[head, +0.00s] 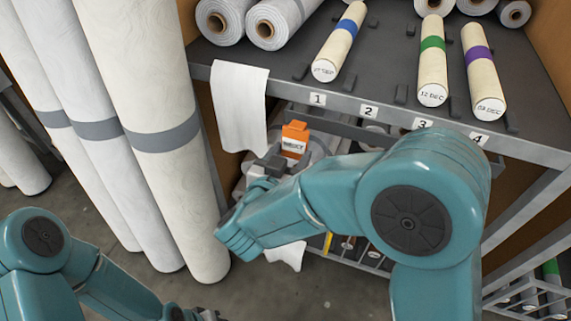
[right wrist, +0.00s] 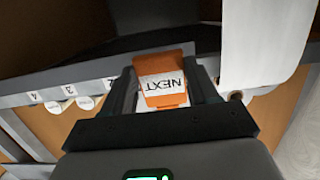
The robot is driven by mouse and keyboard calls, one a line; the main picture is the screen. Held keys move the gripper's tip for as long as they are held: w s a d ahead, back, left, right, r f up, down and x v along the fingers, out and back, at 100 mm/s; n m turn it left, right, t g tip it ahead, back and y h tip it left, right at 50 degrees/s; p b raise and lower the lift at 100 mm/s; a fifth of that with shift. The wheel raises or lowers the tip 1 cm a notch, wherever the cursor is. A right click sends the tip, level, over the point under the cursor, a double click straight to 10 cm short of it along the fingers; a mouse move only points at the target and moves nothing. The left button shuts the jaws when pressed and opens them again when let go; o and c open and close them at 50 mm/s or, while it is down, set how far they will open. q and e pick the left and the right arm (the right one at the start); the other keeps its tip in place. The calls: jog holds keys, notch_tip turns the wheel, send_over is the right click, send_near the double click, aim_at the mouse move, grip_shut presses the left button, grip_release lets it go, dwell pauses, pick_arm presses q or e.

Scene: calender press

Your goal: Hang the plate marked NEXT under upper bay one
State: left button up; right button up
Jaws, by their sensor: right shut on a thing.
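The orange plate (head: 294,138) has a white label reading NEXT. My right gripper (head: 277,160) is shut on it and holds it upright below the upper shelf's front edge, a little left of and below the number 1 label (head: 318,99). In the right wrist view the plate (right wrist: 165,98) sits between the two dark fingers, its lettering upside down. Whether the plate touches the shelf edge cannot be told. Above label 1 lies a cream roll with a blue band (head: 341,43). My left arm is at the lower left; its gripper is mostly cut off by the bottom edge.
Labels 2 (head: 369,111), 3 and 4 run rightward along the shelf edge (head: 392,117). A white sheet (head: 240,108) hangs over the edge left of label 1. Tall white rolls (head: 150,100) stand at the left. Lower racks lie partly hidden behind my right arm.

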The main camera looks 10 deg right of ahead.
jog(key=shift+r+b+x, duration=0.15)
jog(key=shift+r+x, duration=0.05)
jog(key=shift+x, duration=0.9)
jog(key=shift+r+b+x, duration=0.1)
jog(key=shift+r+x, duration=0.15)
jog(key=shift+x, duration=0.8)
jog(key=shift+r+b+x, duration=0.15)
jog(key=shift+r+x, duration=0.05)
jog(key=shift+x, duration=0.9)
jog(key=shift+w+d+f+b, duration=0.1)
jog(key=shift+f+b, duration=0.2)
jog(key=shift+f, duration=0.15)
jog(key=shift+w+d+f+b, duration=0.1)
jog(key=shift+f+b, duration=0.15)
jog(key=shift+f, duration=0.2)
jog(key=o, duration=1.1)
jog(key=shift+o, duration=0.2)
